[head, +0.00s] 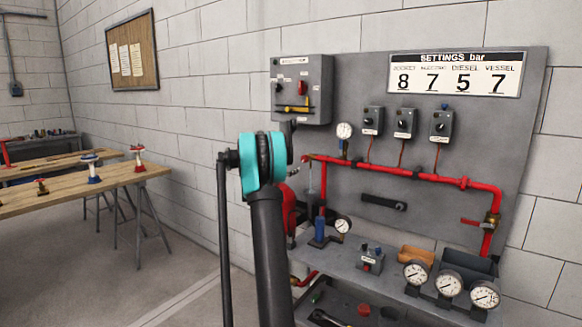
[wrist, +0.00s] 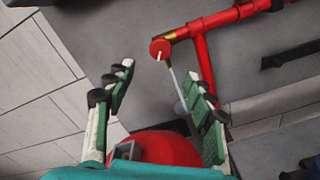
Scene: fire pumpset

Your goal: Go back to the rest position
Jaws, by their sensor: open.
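My gripper (wrist: 160,108) shows in the wrist view with its two green-padded fingers spread wide apart. It is open, with nothing between the fingers. Beyond the fingers are the grey panel and a red pipe (wrist: 222,18) with a round red end. A thin pale rod hangs below that end, near the right finger. A rounded red body (wrist: 155,150) lies low between the fingers, partly hidden by my wrist. In the head view my dark arm with a teal joint stands in front of the panel's left part, and the gripper's fingers are hidden behind it.
The grey panel (head: 330,150) carries a control box (head: 301,90), a settings board (head: 456,74), several switches and red pipes (head: 420,176). A shelf below holds several gauges, an orange bin (head: 416,255) and a dark bin (head: 467,265). A wooden table (head: 75,190) stands left, with open floor before it.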

